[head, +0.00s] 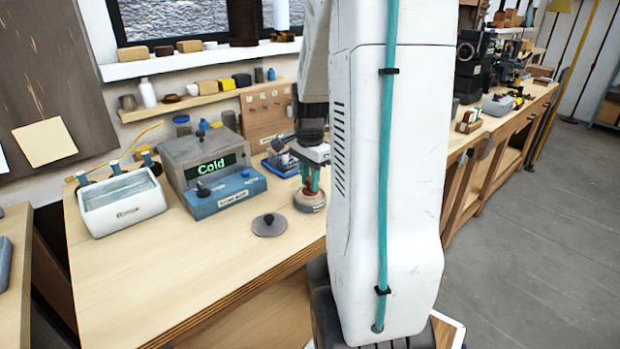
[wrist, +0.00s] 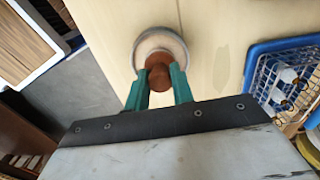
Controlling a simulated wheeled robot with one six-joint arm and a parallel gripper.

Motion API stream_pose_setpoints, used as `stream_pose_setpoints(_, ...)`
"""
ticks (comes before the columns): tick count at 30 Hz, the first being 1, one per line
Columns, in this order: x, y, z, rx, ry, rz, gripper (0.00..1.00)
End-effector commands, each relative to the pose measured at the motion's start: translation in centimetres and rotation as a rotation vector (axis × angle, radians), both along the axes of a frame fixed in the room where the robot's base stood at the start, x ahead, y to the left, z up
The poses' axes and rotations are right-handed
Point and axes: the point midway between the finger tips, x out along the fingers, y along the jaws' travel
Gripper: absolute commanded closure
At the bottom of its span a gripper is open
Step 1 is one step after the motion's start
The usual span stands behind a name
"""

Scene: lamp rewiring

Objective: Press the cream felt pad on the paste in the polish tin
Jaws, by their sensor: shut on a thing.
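My gripper (head: 312,183) has green fingers and reaches down at the back right of the bench. It is shut on a brown knob (wrist: 160,72), which I take to be the handle of the felt pad. Under the knob, a pale cream round face shows inside a grey rim in the wrist view; I take the rim to be the polish tin (wrist: 140,50). The tin (head: 310,204) stands on the bench in the head view, directly below my fingers. The knob and fingers hide the middle, so contact with the paste cannot be told.
A round grey lid (head: 269,228) with a dark knob lies left of the tin. A blue basket (wrist: 290,44) is to the right in the wrist view. A grey box reading "Cold" (head: 205,160) and a white basin (head: 122,208) stand farther left. The front bench is clear.

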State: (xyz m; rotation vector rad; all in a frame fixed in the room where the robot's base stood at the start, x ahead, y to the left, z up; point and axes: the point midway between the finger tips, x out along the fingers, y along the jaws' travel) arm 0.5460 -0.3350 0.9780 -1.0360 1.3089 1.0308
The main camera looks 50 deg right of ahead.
Motion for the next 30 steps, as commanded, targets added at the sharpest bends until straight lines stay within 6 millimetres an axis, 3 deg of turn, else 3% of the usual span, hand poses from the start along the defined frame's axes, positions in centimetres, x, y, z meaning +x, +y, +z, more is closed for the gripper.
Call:
stream_pose_setpoints(7,0.0,0.0,0.5,-0.001,-0.001,0.0,0.93)
stream_pose_setpoints(30,0.0,0.0,6.5,0.0,0.0,0.0,0.93)
